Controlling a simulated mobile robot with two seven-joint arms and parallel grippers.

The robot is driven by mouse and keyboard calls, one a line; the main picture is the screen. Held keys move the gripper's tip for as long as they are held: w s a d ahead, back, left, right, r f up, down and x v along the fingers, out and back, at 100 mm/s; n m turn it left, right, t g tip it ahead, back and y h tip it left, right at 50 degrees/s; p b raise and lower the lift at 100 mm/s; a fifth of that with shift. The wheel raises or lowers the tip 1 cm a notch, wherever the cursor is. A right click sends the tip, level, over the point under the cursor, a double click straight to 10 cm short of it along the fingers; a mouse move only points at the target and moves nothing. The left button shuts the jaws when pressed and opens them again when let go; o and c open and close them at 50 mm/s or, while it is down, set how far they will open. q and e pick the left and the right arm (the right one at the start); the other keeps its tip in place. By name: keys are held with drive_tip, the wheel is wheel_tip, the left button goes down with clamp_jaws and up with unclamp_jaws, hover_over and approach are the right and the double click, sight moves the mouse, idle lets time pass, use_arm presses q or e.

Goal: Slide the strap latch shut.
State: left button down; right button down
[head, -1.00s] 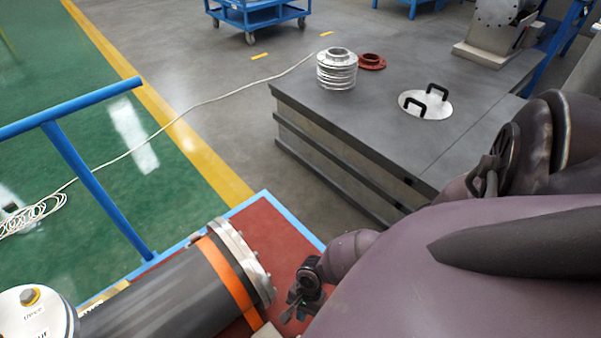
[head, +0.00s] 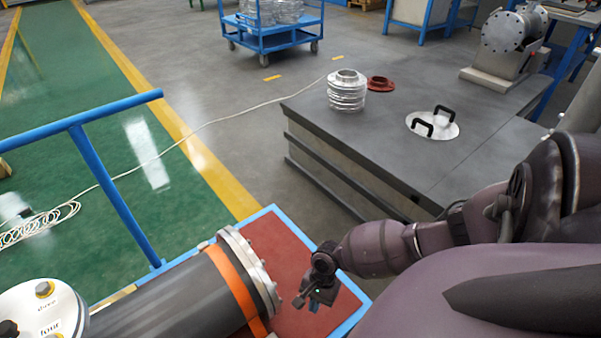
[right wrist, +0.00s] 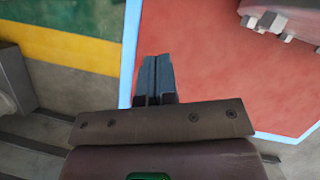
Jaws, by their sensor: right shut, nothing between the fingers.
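The flanged shell (head: 175,300) is a dark grey cylinder lying at the lower left in the head view. It has a bolted metal flange (head: 250,270) at its right end. An orange strap (head: 232,282) goes around it just behind the flange. I cannot make out a latch on the strap; the strap's lower part is cut off by the frame edge. My right gripper (head: 312,300) is just right of the flange, apart from it. In the right wrist view its fingers (right wrist: 153,75) are together and empty, over the red surface's blue edge. My left gripper is not in view.
The shell lies over a red platform (head: 280,240) with a blue border. A blue rail (head: 100,185) stands at the left. A grey bench (head: 400,150) with metal parts is beyond my right arm. The flange's bolted edge (right wrist: 272,20) shows in the right wrist view.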

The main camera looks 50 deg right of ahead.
drive_tip(key=b+x, duration=0.4)
drive_tip(key=x, duration=0.5)
drive_tip(key=shift+s+d+f, duration=0.1)
drive_tip(key=shift+s+f, duration=0.05)
drive_tip(key=shift+f, duration=0.15)
drive_tip(key=a, duration=0.3)
drive_tip(key=shift+b, duration=0.3)
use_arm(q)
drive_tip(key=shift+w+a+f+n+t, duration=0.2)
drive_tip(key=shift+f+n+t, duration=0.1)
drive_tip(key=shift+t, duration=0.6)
use_arm(e)
drive_tip(key=shift+a, duration=0.65)
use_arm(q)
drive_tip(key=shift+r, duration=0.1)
use_arm(e)
drive_tip(key=shift+a, duration=0.1)
drive_tip(key=shift+a+r, duration=0.1)
drive_tip(key=shift+a, duration=0.05)
drive_tip(key=shift+a+p, duration=0.6)
drive_tip(key=shift+p, duration=0.1)
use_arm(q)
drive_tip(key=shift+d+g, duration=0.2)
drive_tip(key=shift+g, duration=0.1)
use_arm(e)
drive_tip(key=shift+s+a, duration=0.1)
drive_tip(key=shift+a, duration=0.15)
